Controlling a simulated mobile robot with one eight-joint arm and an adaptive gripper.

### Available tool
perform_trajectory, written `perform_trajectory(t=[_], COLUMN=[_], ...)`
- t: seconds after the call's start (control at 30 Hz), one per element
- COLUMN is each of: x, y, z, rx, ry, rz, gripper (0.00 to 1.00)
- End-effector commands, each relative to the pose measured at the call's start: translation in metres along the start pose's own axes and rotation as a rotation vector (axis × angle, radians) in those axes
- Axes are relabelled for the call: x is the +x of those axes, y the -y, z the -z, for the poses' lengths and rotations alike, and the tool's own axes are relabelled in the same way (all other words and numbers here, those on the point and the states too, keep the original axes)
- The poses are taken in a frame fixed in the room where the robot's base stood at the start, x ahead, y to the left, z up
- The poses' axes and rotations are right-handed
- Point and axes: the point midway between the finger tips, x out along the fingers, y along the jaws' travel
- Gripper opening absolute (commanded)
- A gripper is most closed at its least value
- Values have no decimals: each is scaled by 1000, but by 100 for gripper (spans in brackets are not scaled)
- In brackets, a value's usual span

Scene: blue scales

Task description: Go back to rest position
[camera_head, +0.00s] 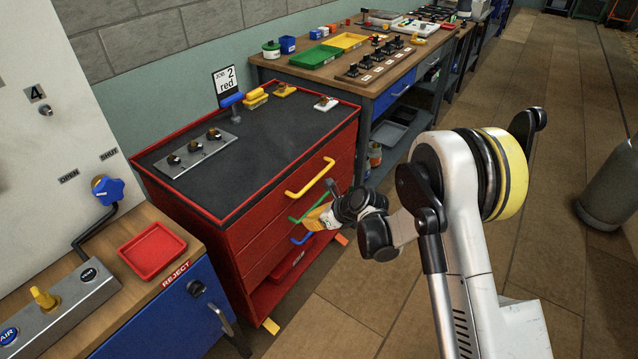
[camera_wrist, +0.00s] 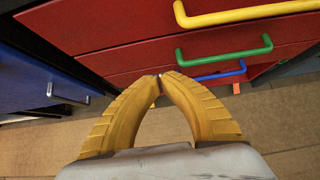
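My gripper (camera_head: 317,217) is in front of the red tool cabinet (camera_head: 240,262), at the height of its drawers, to the right of the cabinet's front. In the wrist view my gripper (camera_wrist: 159,77) shows two yellow ribbed fingers with their tips together and nothing seen between them. The fingertips appear just below the green handle (camera_wrist: 225,50) in that view. I cannot tell from the pictures whether they touch the cabinet. My arm is bent, with the gripper reaching left from it.
The cabinet's yellow handle (camera_head: 310,178) and blue handle (camera_wrist: 220,73) stick out near my gripper. A bench with a red reject tray (camera_head: 152,250) stands at left. A long workbench (camera_head: 372,85) runs behind. A grey cylinder (camera_head: 612,190) stands at right. Open floor (camera_head: 560,100) lies between.

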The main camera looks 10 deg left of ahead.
Motion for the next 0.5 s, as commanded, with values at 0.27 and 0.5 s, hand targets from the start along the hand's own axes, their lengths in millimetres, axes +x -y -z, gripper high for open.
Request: perform_trajectory(t=[0.27,0.5], x=[-24,-146], y=[8,29], z=[-8,-30], rx=[-71,-462], ry=[-13,-120], rz=[23,117], gripper=[0,0])
